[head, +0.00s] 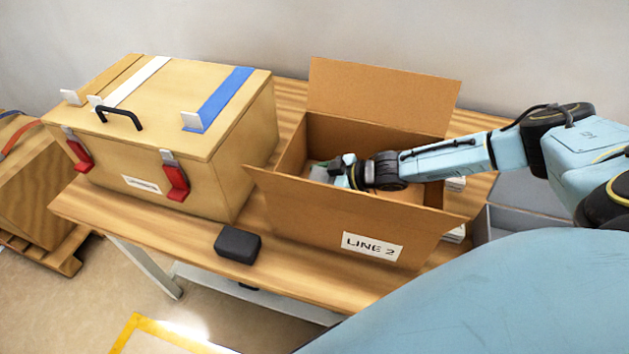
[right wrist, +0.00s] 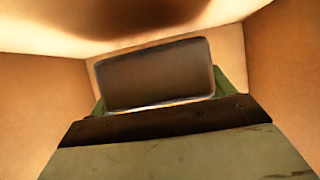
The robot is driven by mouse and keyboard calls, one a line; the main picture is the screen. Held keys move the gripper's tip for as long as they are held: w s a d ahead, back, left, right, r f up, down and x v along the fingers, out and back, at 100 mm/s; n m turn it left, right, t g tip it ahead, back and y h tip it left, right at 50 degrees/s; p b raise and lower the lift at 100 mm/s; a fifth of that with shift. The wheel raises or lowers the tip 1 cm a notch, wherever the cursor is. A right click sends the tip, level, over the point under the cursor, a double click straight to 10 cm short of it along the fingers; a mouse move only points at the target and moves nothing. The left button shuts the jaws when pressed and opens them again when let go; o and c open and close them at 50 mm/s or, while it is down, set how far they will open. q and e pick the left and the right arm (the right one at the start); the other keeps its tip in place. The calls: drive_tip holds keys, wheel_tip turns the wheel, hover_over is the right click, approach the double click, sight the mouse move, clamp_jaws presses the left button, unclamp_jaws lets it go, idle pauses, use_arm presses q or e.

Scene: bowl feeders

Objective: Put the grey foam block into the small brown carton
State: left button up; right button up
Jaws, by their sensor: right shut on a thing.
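The brown carton (head: 300,222) stands open on the wooden table, its flaps up and a "LINE 2" label on its front. My right arm comes in from the right, and my right gripper (head: 343,172) is down inside the carton opening. It is shut on a grey block (right wrist: 155,75), which looks dark and shaded in the right wrist view. A light grey part of the block (head: 319,173) shows at the fingertips in the head view. The carton walls surround it; whether it touches the floor is unclear. My left gripper is not in view.
A wooden case (head: 200,105) with red latches stands left of the carton. A dark rounded block (head: 238,244) lies on the table (head: 180,228) near its front edge. White items (head: 455,184) and a grey bin (head: 520,222) are to the right.

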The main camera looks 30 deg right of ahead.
drive_tip(key=shift+f, duration=0.4)
drive_tip(key=o, duration=0.9)
drive_tip(key=shift+r, duration=0.1)
drive_tip(key=shift+r, duration=0.3)
drive_tip(key=shift+p+v, duration=3.85)
drive_tip(key=shift+v, duration=2.25)
drive_tip(key=shift+w+r, duration=0.15)
